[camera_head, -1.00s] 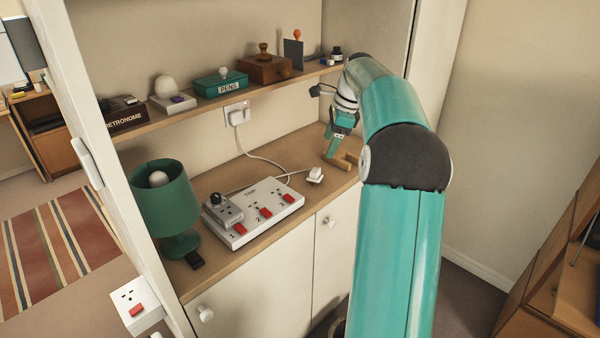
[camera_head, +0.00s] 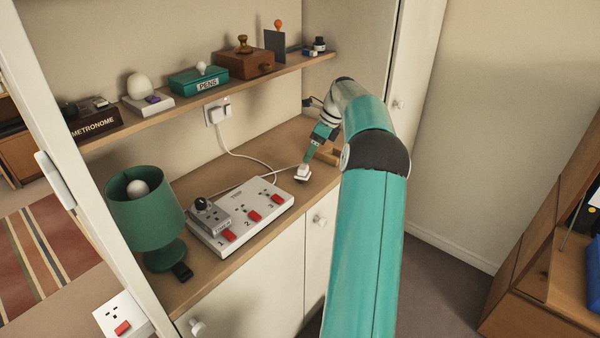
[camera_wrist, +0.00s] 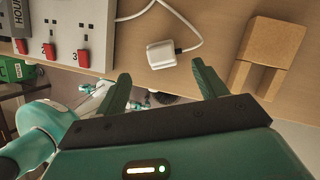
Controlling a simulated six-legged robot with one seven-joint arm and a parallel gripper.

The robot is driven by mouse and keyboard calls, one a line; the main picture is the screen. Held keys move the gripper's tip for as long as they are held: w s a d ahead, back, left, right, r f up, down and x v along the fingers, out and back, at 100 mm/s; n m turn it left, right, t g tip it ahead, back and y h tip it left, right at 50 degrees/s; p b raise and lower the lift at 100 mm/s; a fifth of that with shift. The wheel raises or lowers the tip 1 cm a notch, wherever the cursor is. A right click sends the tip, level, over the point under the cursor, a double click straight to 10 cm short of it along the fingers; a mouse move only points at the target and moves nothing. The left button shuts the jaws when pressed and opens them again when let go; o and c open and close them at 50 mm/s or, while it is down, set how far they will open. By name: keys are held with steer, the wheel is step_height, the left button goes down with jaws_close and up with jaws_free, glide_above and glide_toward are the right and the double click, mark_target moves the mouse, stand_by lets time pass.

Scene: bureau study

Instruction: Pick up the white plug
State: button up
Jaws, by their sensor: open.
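The white plug (camera_head: 302,173) lies on the wooden counter to the right of the power strip. In the wrist view the white plug (camera_wrist: 161,54) lies ahead of the fingertips, with a white cord trailing from it. My gripper (camera_head: 308,162) is just above and behind the plug in the head view. In the wrist view my gripper (camera_wrist: 159,75) is open, its two green fingers spread either side of the plug's line. Nothing is between the fingers. Whether a fingertip touches the plug is not clear.
A white power strip (camera_head: 240,234) with red switches and a plugged-in timer (camera_head: 210,215) lies left of the plug. A green lamp (camera_head: 145,210) stands further left. A wooden block (camera_wrist: 262,52) sits right of the plug. A shelf (camera_head: 190,104) runs above the counter.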

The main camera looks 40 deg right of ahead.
mark_target(304, 167)
steer(key=shift+x, duration=4.2)
steer(key=shift+d, duration=0.1)
steer(key=c, duration=1.1)
